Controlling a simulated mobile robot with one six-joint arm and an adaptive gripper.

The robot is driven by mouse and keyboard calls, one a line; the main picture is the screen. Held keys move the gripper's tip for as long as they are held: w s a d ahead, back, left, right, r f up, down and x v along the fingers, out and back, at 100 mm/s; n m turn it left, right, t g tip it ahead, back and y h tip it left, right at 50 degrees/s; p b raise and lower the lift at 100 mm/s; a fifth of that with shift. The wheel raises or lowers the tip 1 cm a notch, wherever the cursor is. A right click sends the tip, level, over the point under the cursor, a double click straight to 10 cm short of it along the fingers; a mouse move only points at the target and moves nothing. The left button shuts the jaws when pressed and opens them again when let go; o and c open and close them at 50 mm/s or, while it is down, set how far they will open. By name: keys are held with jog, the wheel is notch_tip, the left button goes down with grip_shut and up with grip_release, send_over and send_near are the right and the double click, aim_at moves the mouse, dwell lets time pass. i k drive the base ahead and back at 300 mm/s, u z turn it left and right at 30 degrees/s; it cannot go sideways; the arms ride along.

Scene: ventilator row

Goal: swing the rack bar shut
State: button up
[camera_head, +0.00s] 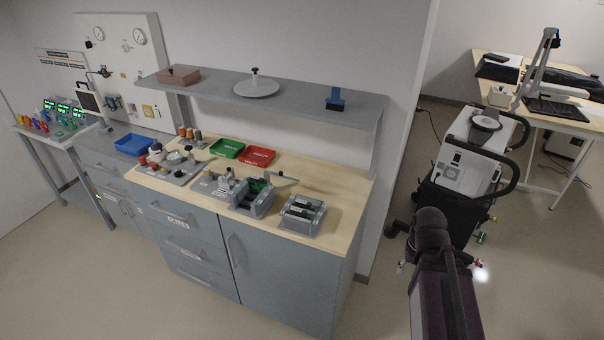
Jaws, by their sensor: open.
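A grey rack (250,201) with dark slots and green boards stands on the wooden worktop, near its front edge. A thin light bar (281,177) sticks out to the right from the rack's back top and ends in a small pale block. It points away from the rack's top, so the bar looks swung open. My arm rises at the lower right, in front of the floor and well apart from the rack. I cannot make out my gripper's fingers.
A second grey rack (302,215) with dark boards stands to the right. Behind are a green tray (227,148) and a red tray (260,156). A grey shelf (300,101) overhangs the worktop. A ventilator cart (466,165) stands right of the wall end. Floor in front is clear.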

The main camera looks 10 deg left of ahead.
aim_at(281, 175)
jog(key=z, duration=0.25)
jog(key=k, duration=1.05)
jog(key=u, duration=0.9)
jog(key=i, duration=1)
jog(key=z, duration=0.05)
